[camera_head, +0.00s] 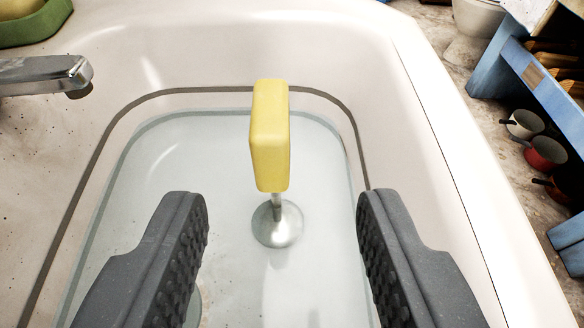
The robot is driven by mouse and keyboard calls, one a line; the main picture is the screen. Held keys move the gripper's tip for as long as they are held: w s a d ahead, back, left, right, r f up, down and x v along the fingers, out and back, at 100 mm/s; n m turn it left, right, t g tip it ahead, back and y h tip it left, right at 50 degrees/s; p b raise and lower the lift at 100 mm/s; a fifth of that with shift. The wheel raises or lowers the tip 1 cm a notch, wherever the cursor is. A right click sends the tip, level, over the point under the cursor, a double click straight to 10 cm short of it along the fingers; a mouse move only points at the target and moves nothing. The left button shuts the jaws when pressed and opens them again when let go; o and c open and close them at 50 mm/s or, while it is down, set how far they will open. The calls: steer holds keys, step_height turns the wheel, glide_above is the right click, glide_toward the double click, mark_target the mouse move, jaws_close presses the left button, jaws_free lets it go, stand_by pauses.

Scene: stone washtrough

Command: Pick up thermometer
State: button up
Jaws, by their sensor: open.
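A yellow block-shaped thing (270,140) stands upright in the basin on a short metal stem with a round metal foot (277,224). It appears to be the thermometer, though no dial or markings show. My gripper (283,225) is open, with one dark ribbed finger on each side of the picture. The yellow block is between and beyond the fingertips, with a clear gap on both sides. Neither finger seems to touch it.
The pale basin (440,180) holds shallow clear water, with walls around. A metal tap (45,75) juts in at the upper left, near a green dish (35,25). Outside at right are a blue shelf (535,75) and several pots, including a red one (545,153).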

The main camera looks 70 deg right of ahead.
mark_target(270, 135)
steer(key=x, duration=0.3)
steer(key=b+x, duration=0.1)
steer(key=x, duration=0.2)
steer(key=b+x, duration=0.1)
steer(key=x, duration=0.2)
steer(key=shift+w+d+f, duration=0.1)
steer(key=shift+w+d, duration=0.15)
steer(key=shift+w, duration=0.2)
jaws_close()
